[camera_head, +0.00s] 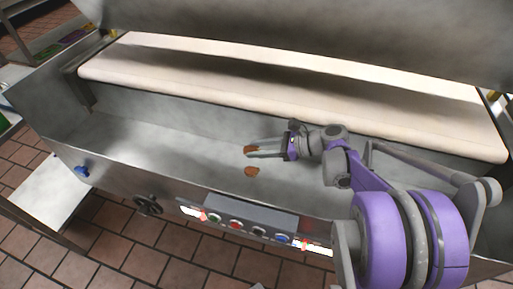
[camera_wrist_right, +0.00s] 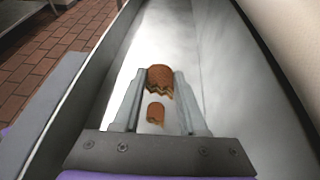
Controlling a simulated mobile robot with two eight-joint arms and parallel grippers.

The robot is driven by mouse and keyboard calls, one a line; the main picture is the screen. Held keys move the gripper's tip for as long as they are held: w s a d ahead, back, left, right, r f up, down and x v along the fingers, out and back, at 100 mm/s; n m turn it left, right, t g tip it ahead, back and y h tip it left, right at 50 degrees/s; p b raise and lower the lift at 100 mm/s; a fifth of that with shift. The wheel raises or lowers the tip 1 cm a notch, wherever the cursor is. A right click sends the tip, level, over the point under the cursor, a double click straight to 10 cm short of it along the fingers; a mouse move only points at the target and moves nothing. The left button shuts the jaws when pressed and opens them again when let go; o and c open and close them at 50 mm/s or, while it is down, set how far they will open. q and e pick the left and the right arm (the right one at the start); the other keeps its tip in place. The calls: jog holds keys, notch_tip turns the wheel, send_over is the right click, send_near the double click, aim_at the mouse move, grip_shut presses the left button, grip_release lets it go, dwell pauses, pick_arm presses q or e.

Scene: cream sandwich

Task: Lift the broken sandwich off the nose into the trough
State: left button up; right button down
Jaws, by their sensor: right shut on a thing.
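The conveyor's cream belt ends in a rounded nose (camera_head: 290,106) above the steel trough (camera_head: 125,141). My right gripper (camera_head: 262,152) is over the trough, in front of the nose, with its fingers pointing left. It is shut on a brown broken sandwich piece (camera_head: 250,149) at its fingertips. In the right wrist view this piece (camera_wrist_right: 160,76) shows a jagged broken edge toward the palm. A second brown piece (camera_head: 252,171) appears to lie on the trough floor; it shows between the fingers in the right wrist view (camera_wrist_right: 156,112). My left gripper is not in view.
A control panel (camera_head: 238,217) with buttons and a handwheel (camera_head: 149,204) are on the machine's front. A steel hood (camera_head: 320,35) hangs over the belt. The trough is clear to the left of my right gripper. No sandwich piece shows on the visible nose.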

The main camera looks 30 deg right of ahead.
jog(key=shift+f+b, duration=1.55)
jog(key=shift+f, duration=0.8)
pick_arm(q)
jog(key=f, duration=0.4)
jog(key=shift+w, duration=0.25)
pick_arm(e)
jog(key=shift+c, duration=1.8)
grip_release()
jog(key=shift+r, duration=0.1)
pick_arm(q)
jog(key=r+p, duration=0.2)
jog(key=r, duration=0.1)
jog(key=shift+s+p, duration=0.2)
jog(key=shift+p, duration=0.15)
pick_arm(e)
jog(key=v, duration=1)
jog(key=shift+s+d+r, duration=0.15)
jog(key=shift+s+d, duration=0.05)
jog(key=shift+d, duration=0.1)
